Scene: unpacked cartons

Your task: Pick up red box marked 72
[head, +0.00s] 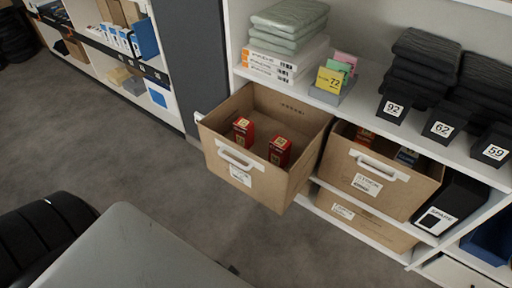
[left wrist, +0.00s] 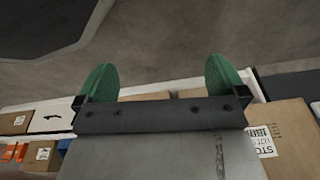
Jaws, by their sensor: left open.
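Two small red boxes stand in an open cardboard carton (head: 228,160) on the shelf unit in the head view. One red box (head: 243,131) is near the carton's left side, the other red box (head: 280,151) is further right. Their markings are too small to read. A yellow card marked 72 (head: 329,80) stands in a grey holder on the shelf above. My left gripper (left wrist: 162,82) shows in the left wrist view, its two green fingers wide apart with nothing between them. It is away from the red boxes, and neither gripper shows in the head view.
A second carton (head: 373,182) with a red item and other goods sits to the right, with another carton (head: 365,222) below it. Black holders marked 92, 62 and 59 line the upper shelf (head: 420,128). The grey floor (head: 140,170) left of the cartons is clear.

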